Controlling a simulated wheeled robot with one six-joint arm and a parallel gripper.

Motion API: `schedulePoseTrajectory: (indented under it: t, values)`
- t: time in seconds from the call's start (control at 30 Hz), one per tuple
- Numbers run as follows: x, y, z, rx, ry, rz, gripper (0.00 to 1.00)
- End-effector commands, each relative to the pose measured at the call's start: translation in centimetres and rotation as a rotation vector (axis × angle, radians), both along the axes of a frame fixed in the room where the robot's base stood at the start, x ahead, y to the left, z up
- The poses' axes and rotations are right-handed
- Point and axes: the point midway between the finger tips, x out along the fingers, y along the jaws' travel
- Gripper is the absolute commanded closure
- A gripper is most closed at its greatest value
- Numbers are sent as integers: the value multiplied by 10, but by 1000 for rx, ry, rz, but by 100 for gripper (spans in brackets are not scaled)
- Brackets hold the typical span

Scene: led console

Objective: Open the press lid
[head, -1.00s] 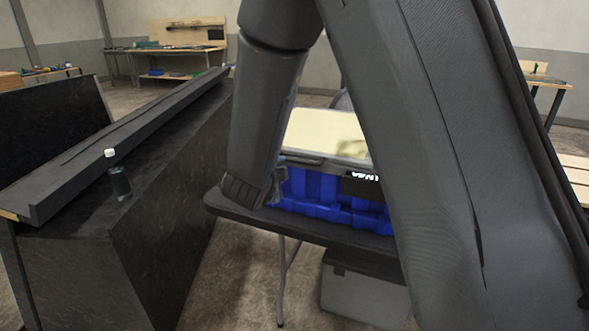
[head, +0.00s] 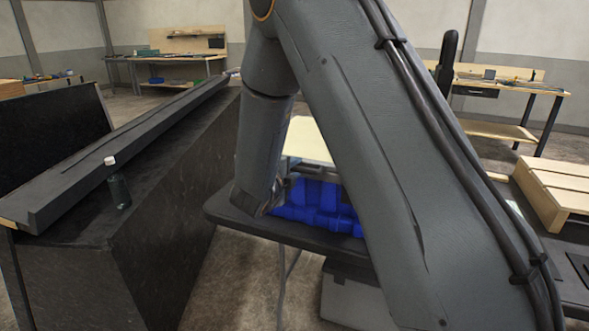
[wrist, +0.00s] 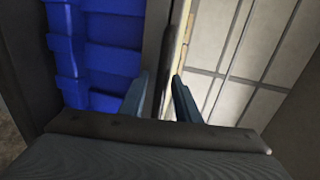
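The press stands on a dark table (head: 225,212). It has a blue ribbed body (head: 318,200) and a flat cream lid (head: 308,140), seen in the head view past my arm. My arm hides its right part and much of its front. My gripper (wrist: 159,82) is at the press's left front corner. In the wrist view its two fingers stand apart, with a dark and cream edge (wrist: 175,45) running between and just beyond them. The blue body (wrist: 100,50) lies left of the fingers and a pale lined panel (wrist: 240,60) right. Contact with the edge is unclear.
A dark counter (head: 180,190) with a long ledge runs along the left, and a small bottle (head: 118,185) stands on it. A grey box (head: 350,300) is under the table. A wooden pallet-like piece (head: 555,190) is at right. Workbenches stand far back.

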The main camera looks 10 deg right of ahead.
Motion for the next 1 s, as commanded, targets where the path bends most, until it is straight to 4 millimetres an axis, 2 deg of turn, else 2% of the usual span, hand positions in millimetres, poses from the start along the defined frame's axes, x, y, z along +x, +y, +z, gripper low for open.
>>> schedulePoseTrajectory:
  t: [0.2,0.4,0.77,0.87,1.0]
  values:
    - [1,0,0,0,0,0,70]
    - [0,0,0,0,0,0,100]
    - [2,-2,6,6,6,-3,100]
    - [6,-6,18,18,17,-9,100]
    - [16,-16,45,44,49,-21,100]
